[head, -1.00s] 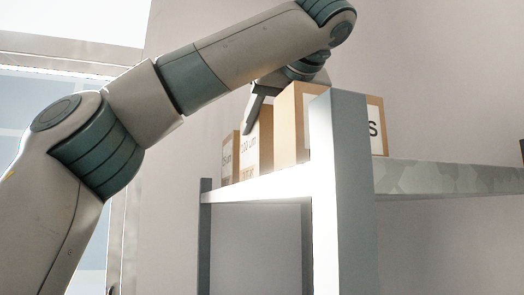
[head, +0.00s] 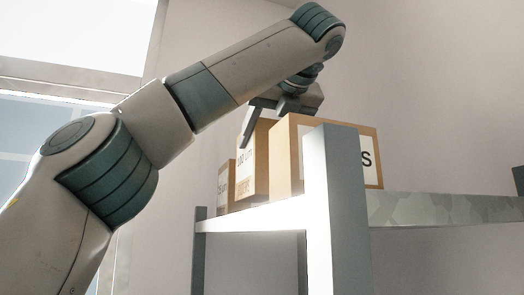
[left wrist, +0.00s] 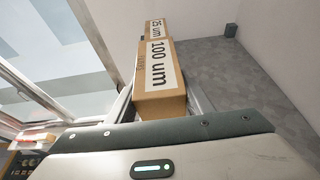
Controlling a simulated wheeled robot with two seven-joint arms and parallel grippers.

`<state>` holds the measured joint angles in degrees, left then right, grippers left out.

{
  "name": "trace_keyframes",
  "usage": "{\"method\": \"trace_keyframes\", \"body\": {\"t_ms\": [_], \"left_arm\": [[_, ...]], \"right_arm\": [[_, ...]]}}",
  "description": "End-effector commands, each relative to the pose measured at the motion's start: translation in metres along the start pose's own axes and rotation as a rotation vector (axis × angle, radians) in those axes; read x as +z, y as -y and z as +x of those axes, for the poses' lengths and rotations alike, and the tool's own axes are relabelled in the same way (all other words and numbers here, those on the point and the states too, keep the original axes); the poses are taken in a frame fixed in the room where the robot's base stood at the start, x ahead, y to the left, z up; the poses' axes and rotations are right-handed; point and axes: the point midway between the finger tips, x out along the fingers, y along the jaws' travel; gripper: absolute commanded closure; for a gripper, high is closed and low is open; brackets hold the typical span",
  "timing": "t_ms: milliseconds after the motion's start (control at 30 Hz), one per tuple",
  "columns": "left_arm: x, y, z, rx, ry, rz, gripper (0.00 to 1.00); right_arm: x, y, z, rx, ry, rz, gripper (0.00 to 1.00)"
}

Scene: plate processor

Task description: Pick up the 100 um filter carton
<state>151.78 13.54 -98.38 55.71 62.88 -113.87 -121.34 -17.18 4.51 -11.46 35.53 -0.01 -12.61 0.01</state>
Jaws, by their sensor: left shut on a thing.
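The 100 um filter carton (head: 254,165) is a tan box with a white label, above the shelf (head: 255,216) in the head view. In the left wrist view the carton (left wrist: 160,75) points away from me, its label reading "100 um". My left gripper (head: 264,122) is shut on its upper part, with one finger on its near side. The carton looks slightly raised and tilted; its lower edge is close to the shelf, and I cannot tell the exact gap. My right gripper is not in view.
A smaller carton (head: 224,178), label ending in "5 um", stands left of it. A larger carton (head: 287,155) stands close on the right, partly behind a white shelf post (head: 337,200). A wall is behind the shelf.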

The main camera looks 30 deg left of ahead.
Motion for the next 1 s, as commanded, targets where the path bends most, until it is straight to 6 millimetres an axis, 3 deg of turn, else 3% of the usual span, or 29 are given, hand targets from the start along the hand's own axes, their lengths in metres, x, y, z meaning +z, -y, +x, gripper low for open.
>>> {"method": "trace_keyframes", "body": {"t_ms": [400,1000], "left_arm": [[0.045,0.001,-0.02,-0.002,0.002,-0.004,0.92],[0.061,0.0,-0.026,-0.001,0.002,-0.001,0.92]], "right_arm": [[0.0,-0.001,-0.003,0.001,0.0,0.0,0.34],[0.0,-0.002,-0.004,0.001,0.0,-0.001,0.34]]}}
